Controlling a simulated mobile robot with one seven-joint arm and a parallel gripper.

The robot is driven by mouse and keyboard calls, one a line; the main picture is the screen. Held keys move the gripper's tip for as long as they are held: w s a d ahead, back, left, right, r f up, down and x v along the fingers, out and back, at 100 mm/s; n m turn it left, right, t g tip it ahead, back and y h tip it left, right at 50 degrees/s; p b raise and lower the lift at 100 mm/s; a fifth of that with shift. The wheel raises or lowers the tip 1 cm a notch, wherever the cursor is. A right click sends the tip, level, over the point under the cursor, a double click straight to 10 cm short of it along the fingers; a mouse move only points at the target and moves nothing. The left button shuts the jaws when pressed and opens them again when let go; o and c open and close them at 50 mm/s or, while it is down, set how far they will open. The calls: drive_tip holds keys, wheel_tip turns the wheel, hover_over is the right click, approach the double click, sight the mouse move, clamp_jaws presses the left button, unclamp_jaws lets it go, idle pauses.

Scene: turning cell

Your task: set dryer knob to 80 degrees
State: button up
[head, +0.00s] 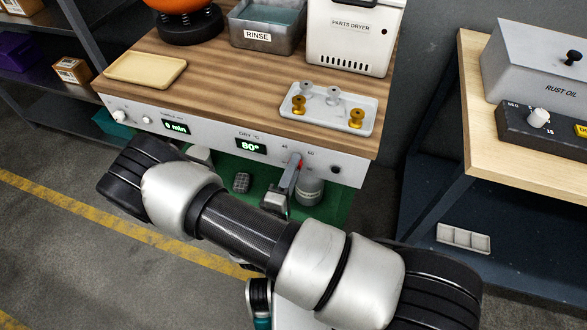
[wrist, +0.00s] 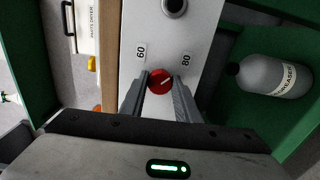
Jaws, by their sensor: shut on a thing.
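The dryer knob (wrist: 160,79) is red with a white pointer line and sits on the pale control panel (wrist: 185,27). Its line points right and slightly up, to the side of the 80 label (wrist: 186,59); the 60 label (wrist: 141,52) is on the other side. My gripper (wrist: 161,83) is shut on the knob, one finger on each side. In the head view my gripper (head: 294,172) is at the panel front, with only a bit of red showing there. The dryer display (head: 251,147) reads 80°.
A white tray (head: 347,127) with several small grey and brass parts stands on the bench above the panel. The parts dryer (head: 350,45) and rinse tub (head: 259,38) are behind. A grey bottle (wrist: 278,76) is on the green shelf near my gripper. Another bench (head: 462,100) stands right.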

drive_tip(key=shift+m, duration=0.3)
drive_tip(key=o, duration=1)
drive_tip(key=shift+o, duration=0.2)
drive_tip(key=v, duration=1.7)
drive_tip(key=shift+s, duration=0.25)
drive_tip(key=shift+a+r, duration=0.1)
